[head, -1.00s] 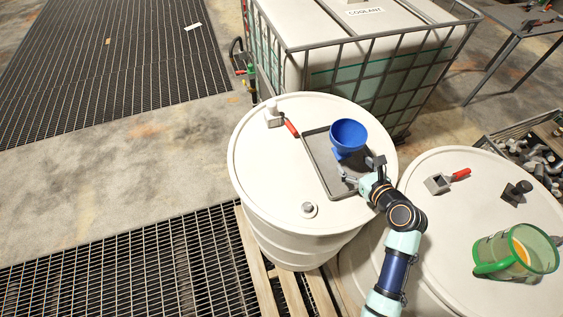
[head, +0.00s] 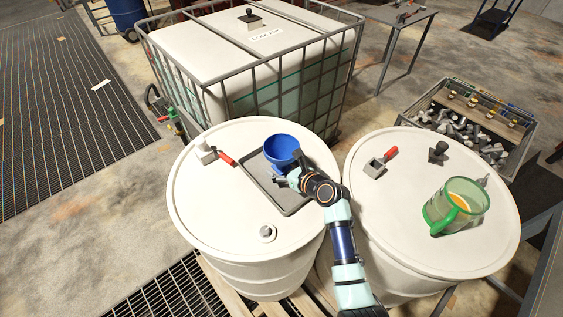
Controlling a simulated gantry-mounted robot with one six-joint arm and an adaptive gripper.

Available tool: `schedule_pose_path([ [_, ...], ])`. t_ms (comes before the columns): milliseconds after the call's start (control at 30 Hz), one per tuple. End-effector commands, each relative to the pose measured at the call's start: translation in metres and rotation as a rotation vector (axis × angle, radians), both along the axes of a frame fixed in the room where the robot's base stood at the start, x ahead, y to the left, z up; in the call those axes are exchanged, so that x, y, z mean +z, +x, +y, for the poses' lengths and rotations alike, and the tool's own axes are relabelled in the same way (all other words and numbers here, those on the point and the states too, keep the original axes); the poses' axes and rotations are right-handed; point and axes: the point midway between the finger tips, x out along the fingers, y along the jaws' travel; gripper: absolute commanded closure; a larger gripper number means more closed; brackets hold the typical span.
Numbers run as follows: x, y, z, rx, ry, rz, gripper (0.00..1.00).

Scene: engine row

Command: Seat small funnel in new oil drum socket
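A blue funnel (head: 281,149) is at the far end of a dark grey tray on the left white drum (head: 195,205). My gripper (head: 283,180) is right at the funnel's near side, over the tray. My wrist hides part of the funnel's right side. Whether the fingers are closed on its stem, and whether it is lifted, I cannot tell. A small square grey fitting with a red handle (head: 375,167) is on the right white drum (head: 400,245). A similar pale fitting (head: 205,153) with a red handle stands on the left drum. No label shows which drum is new oil.
A green jug (head: 452,208) with amber liquid and a black knob (head: 438,151) are on the right drum. A grey cap (head: 267,232) is on the left drum. A caged coolant tank (head: 190,45) stands behind. A crate of metal parts (head: 530,135) is at right.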

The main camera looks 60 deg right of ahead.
Motion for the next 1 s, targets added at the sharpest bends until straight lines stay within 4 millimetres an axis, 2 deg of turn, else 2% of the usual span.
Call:
schedule_pose_path([
  [67, 0.0, 0.0, 0.0, 0.0, 0.0, 0.0, 0.17],
  [400, 0.0, -0.001, 0.0, 0.0, 0.0, 0.001, 0.72],
  [500, 0.0, -0.001, 0.0, 0.0, 0.0, 0.0, 0.84],
  [767, 0.003, -0.001, 0.0, 0.0, -0.001, 0.0, 0.85],
  [867, 0.013, 0.0, 0.0, 0.001, -0.003, -0.001, 0.85],
  [1000, 0.041, 0.0, 0.0, 0.0, -0.005, -0.003, 0.85],
])
